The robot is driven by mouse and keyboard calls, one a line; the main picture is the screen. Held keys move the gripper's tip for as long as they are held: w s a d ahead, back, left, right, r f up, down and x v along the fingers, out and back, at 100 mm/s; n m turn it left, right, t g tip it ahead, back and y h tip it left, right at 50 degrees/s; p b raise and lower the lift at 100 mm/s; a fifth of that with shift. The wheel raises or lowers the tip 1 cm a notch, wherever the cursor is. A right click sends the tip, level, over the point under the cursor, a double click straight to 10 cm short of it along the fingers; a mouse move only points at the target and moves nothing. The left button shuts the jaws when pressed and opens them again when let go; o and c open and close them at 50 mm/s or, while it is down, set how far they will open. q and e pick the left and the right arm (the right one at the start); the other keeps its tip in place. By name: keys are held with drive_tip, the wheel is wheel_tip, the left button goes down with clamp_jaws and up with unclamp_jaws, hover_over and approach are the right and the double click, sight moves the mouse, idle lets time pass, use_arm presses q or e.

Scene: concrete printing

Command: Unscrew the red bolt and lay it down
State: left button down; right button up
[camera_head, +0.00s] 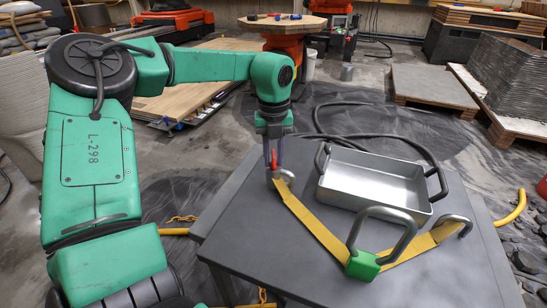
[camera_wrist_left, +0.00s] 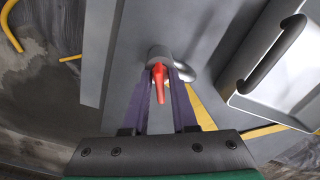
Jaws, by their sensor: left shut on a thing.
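The red bolt (camera_head: 274,160) stands at the left end of the yellow strap (camera_head: 308,217), beside a grey metal hook (camera_head: 286,175), over the grey table. My left gripper (camera_head: 272,166) comes down from above and is shut on the bolt. In the left wrist view the red bolt (camera_wrist_left: 159,82) shows between the two purple-grey fingers of the left gripper (camera_wrist_left: 162,80), in front of a grey round end (camera_wrist_left: 158,52). The bolt's thread is hidden, so I cannot tell how far it is screwed in. My right gripper is not in view.
A metal tray (camera_head: 333,197) with dark handles stands at the table's back right. A green block (camera_head: 362,266) with a tall grey handle (camera_head: 383,213) sits on the strap. The table's front left (camera_head: 270,255) is bare. A dark hose (camera_head: 400,139) runs behind the table.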

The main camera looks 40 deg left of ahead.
use_arm(q)
drive_tip(key=n+b, duration=0.1)
drive_tip(key=n, duration=0.2)
drive_tip(key=shift+f, duration=0.1)
drive_tip(key=shift+n, duration=1)
